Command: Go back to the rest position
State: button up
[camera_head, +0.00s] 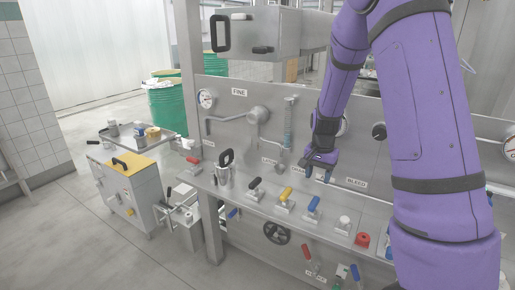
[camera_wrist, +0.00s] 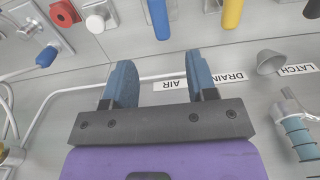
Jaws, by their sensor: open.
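My gripper (camera_head: 319,172) hangs at the end of my purple arm, in front of the steel panel (camera_head: 228,128) and above the ledge with the levers. In the wrist view my gripper (camera_wrist: 160,82) is open, its two blue fingers apart with nothing between them. Behind the fingers is the panel face with the labels DRAIN and AIR (camera_wrist: 178,86). A blue lever (camera_wrist: 159,18) and a yellow lever (camera_wrist: 232,12) lie beyond the fingertips, apart from them.
The ledge carries a black lever (camera_head: 254,184), a yellow lever (camera_head: 286,194), a blue lever (camera_head: 313,205) and a red knob (camera_head: 362,240). A handwheel (camera_head: 277,233) sits below. A cart (camera_head: 130,185) and green drums (camera_head: 168,108) stand left. Floor at lower left is clear.

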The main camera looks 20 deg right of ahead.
jog(key=s+a+r+n+t, duration=0.15)
jog(key=s+a+r, duration=0.3)
jog(key=r, duration=0.45)
jog(key=s+a+r+n+t, duration=0.1)
jog(key=s+a+r+n, duration=0.2)
jog(key=s+r, duration=0.35)
jog(key=s+a+r+n+t, duration=0.1)
jog(key=s+a+r+n, duration=0.1)
jog(key=s+r, duration=0.3)
jog(key=s+a+r+n+t, duration=0.1)
jog(key=s+a+r+n, duration=0.2)
jog(key=s, duration=0.7)
jog(key=shift+s+a+r+n+t, duration=0.35)
jog(key=shift+r+n, duration=0.2)
jog(key=shift+r, duration=0.3)
